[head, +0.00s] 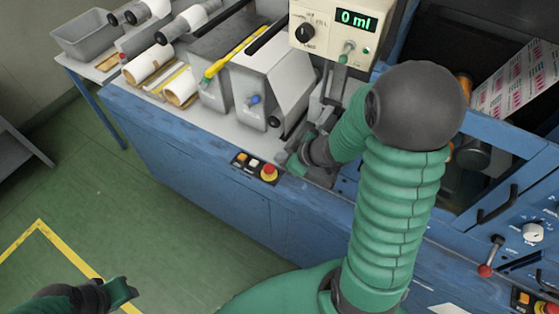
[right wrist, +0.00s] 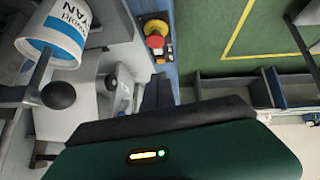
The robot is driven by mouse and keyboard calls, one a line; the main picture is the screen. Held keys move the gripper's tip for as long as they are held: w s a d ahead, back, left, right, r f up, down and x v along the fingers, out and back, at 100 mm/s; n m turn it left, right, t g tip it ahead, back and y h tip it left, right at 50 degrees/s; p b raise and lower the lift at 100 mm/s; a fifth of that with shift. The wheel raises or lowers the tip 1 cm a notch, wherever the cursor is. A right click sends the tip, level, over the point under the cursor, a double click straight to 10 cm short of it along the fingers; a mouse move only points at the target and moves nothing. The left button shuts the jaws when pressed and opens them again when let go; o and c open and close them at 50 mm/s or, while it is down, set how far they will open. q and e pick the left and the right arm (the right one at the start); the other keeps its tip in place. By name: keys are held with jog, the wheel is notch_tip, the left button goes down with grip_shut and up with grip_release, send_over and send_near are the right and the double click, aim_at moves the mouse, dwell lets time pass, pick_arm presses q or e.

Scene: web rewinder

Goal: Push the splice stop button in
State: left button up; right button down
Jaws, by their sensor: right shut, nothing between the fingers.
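A small black button panel (head: 242,158) sits on the blue machine's front ledge. It carries a red mushroom button (head: 269,172) on a yellow base, with an orange and a white button to its left. Labels are too small to read, so I cannot tell which is the splice stop. The red button also shows in the right wrist view (right wrist: 155,41). My right gripper (head: 292,163) is shut and empty, just right of the panel, apart from the red button as far as I can see. My left gripper (head: 122,291) is low at the left, far from the panel; its jaw opening is unclear.
A red-knobbed lever (head: 486,269) is at right. The green floor (head: 150,210) is clear.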

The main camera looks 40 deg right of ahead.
jog(key=b, duration=0.3)
send_over(266, 167)
jog(key=s, duration=0.2)
jog(key=f, duration=0.6)
jog(key=shift+s+a+f, duration=0.1)
jog(key=shift+s+f, duration=0.1)
jog(key=f, duration=0.1)
jog(key=f+b, duration=0.1)
jog(key=shift+d+f, duration=0.3)
jog(key=shift+f, duration=0.05)
jog(key=shift+d+f, duration=0.1)
jog(key=shift+f, duration=0.4)
